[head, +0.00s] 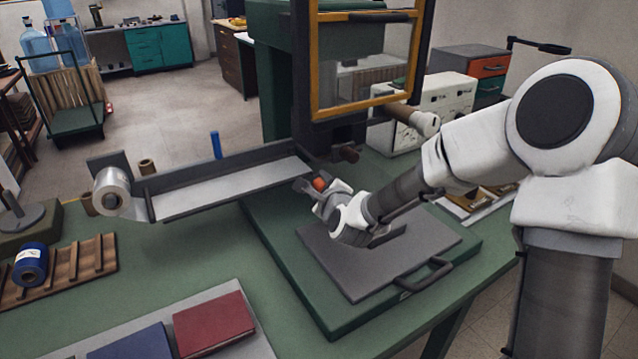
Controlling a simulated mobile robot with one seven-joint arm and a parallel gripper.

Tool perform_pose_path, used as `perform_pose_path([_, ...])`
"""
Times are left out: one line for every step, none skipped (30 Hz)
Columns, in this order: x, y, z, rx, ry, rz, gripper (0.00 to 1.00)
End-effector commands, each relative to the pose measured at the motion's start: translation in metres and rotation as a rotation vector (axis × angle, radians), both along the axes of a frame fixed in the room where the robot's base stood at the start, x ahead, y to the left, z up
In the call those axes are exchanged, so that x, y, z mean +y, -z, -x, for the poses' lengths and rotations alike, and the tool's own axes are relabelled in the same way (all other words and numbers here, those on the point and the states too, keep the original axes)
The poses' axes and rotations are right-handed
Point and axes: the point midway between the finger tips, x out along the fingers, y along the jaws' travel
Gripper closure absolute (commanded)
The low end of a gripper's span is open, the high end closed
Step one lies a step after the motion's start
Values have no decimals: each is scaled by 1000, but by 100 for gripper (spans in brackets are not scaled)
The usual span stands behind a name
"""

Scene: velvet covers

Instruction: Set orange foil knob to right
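The orange foil knob (320,184) shows as a small round orange shape near the right end of the long grey tray, on the front of the green press. My gripper (318,190) is right at the knob, with gripper parts to either side of it in the picture. They partly hide the knob. I cannot tell whether the fingers touch it or are closed on it. The knob's mount and its turn setting are hidden or too small to read. A silver foil roll (112,190) is at the left end of the tray (230,190).
My arm reaches in from the right over a grey plate (345,262) with a dark handle (428,276) on the green press base. A yellow-framed guard (368,108) stands behind. Books (213,322) and a wooden rack (92,262) lie front left. Green tabletop (170,255) is clear between.

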Motion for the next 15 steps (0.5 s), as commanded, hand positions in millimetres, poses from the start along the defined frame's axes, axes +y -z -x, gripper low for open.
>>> perform_pose_path([0,0,0,0,0,0,70])
perform_pose_path([0,0,0,0,0,0,75])
perform_pose_path([0,0,0,0,0,0,82])
perform_pose_path([0,0,0,0,0,0,88])
perform_pose_path([0,0,0,0,0,0,93])
perform_pose_path([0,0,0,0,0,0,100])
perform_pose_path([0,0,0,0,0,0,100])
perform_pose_path([0,0,0,0,0,0,100])
perform_pose_path([0,0,0,0,0,0,100])
perform_pose_path([0,0,0,0,0,0,100])
perform_pose_path([0,0,0,0,0,0,100])
perform_pose_path([0,0,0,0,0,0,100])
perform_pose_path([0,0,0,0,0,0,100])
perform_pose_path([0,0,0,0,0,0,100])
perform_pose_path([0,0,0,0,0,0,100])
